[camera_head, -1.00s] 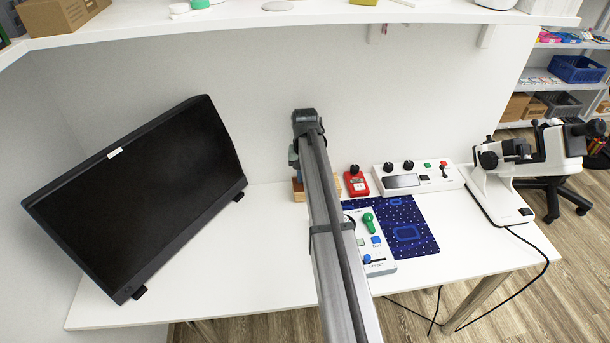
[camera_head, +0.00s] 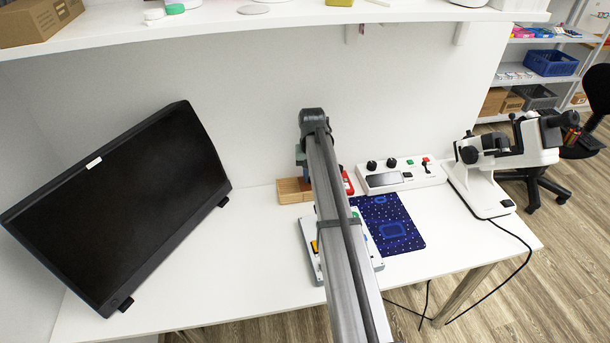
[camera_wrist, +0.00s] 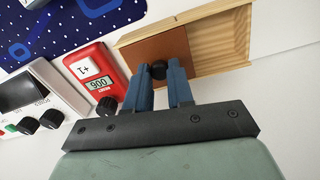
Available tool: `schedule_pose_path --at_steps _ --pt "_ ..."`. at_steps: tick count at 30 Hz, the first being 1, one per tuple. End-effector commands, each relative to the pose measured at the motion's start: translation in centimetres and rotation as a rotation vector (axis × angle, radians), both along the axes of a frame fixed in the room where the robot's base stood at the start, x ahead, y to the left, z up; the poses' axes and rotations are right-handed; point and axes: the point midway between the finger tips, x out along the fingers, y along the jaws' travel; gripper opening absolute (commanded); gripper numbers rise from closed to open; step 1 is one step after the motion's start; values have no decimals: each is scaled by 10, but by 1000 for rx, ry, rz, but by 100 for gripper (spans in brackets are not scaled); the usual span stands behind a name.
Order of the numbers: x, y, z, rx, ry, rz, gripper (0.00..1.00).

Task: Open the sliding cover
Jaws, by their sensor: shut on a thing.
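The wooden box (camera_wrist: 224,40) lies in the upper right of the wrist view, with light wood walls. Its brown sliding cover (camera_wrist: 150,52) spans the left part, while the right part shows bare light wood inside, so the cover is partly open. A round black knob (camera_wrist: 159,69) sits on the cover. My gripper (camera_wrist: 166,78) has its blue fingers shut on the knob, one on each side. In the head view the box (camera_head: 288,191) stands on the desk left of my arm, its right part hidden by the arm.
A red meter (camera_wrist: 101,75) stands close left of the box. A white control panel (camera_head: 400,176), a blue patterned mat (camera_head: 402,222) and a white device (camera_head: 484,185) lie to the right. A monitor (camera_head: 120,205) stands left. Bare desk (camera_head: 255,250) lies between monitor and arm.

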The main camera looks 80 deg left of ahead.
Motion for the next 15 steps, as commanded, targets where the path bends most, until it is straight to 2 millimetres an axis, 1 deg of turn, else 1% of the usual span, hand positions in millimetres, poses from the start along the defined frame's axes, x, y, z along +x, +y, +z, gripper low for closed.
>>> schedule_pose_path --at_steps 2,3,10,11,15 --pt "0 0 0 1 0 0 0" --pt "0 0 0 1 0 0 25" --pt "0 0 0 0 0 0 47" --pt "0 0 0 0 0 0 49" --pt "0 0 0 0 0 0 49"
